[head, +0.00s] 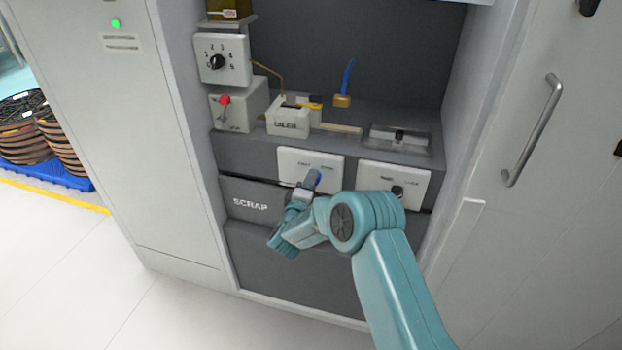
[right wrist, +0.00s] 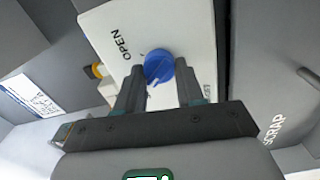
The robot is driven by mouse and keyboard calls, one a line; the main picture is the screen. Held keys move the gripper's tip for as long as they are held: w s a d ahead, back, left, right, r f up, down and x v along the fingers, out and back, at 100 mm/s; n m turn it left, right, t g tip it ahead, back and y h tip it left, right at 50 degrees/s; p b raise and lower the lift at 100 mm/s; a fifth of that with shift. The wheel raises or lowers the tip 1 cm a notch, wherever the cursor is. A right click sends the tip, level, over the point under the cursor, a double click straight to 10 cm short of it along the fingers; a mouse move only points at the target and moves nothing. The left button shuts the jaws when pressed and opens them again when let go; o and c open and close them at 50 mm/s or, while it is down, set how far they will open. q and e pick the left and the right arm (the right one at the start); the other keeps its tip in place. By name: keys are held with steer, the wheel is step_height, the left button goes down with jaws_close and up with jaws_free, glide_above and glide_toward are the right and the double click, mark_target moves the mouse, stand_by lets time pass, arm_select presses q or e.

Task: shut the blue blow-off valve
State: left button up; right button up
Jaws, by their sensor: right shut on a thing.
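A brass valve (head: 342,101) with a blue lever (head: 348,76) stands on the shelf at the back of the bay. The lever stands up, leaning slightly right. My right gripper (head: 313,186) is away from it, at the front panel below, shut on a round blue knob (right wrist: 159,66). In the right wrist view a finger is on each side of the knob, which has a white pointer line. Its white plate (head: 300,162) reads OPEN at one end in the wrist view; the other label is partly hidden. My left gripper is not in view.
A white plate with a black knob (head: 398,191) is to the right. A SCRAP drawer (head: 250,204) is below left. A red-handled switch box (head: 238,108), a selector dial (head: 217,62) and a labelled white bin (head: 288,123) are on the left. A door handle (head: 532,130) juts out right.

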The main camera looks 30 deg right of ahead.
steer(key=shift+n, duration=0.6)
steer(key=shift+f+p, duration=0.1)
steer(key=shift+p, duration=0.2)
steer(key=o, duration=1)
steer(key=shift+o, duration=0.2)
steer(key=v, duration=1.6)
steer(key=shift+a, duration=0.15)
steer(key=shift+s, duration=0.1)
